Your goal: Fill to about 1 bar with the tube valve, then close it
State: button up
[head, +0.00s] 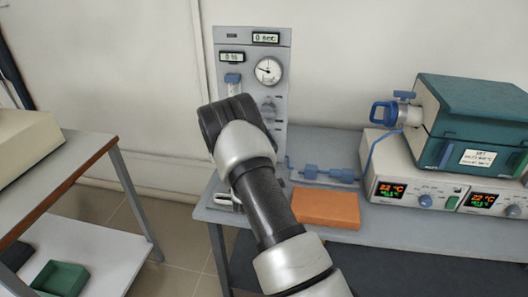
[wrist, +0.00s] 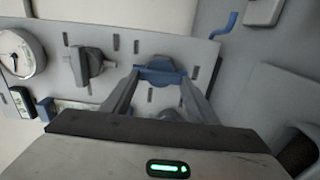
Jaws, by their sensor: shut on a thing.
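The grey gas panel (head: 250,45) stands upright against the wall, with a round gauge (head: 268,70) and a grey knob (head: 268,108) below it. In the wrist view the gauge (wrist: 20,54) is at the far left and the grey knob (wrist: 88,65) is left of my fingers. My gripper (wrist: 160,80) is shut on a blue knob (wrist: 160,68) on the panel, one finger on each side. In the head view my arm hides this knob and the fingertips. The gauge needle points toward the left; its scale is too small to read.
A teal furnace (head: 475,100) with a blue-handled fitting (head: 383,113) sits on control units (head: 420,190) at right. A blue tube (head: 372,155) runs to it past the inline blue parts (head: 325,173). An orange block (head: 326,207) lies on the bench. A side table (head: 60,175) stands left.

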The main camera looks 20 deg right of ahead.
jog(key=o, duration=1)
jog(key=shift+o, duration=0.2)
jog(key=shift+s+a, duration=0.1)
jog(key=v, duration=1.7)
jog(key=shift+p, duration=0.3)
jog(key=shift+a, duration=0.1)
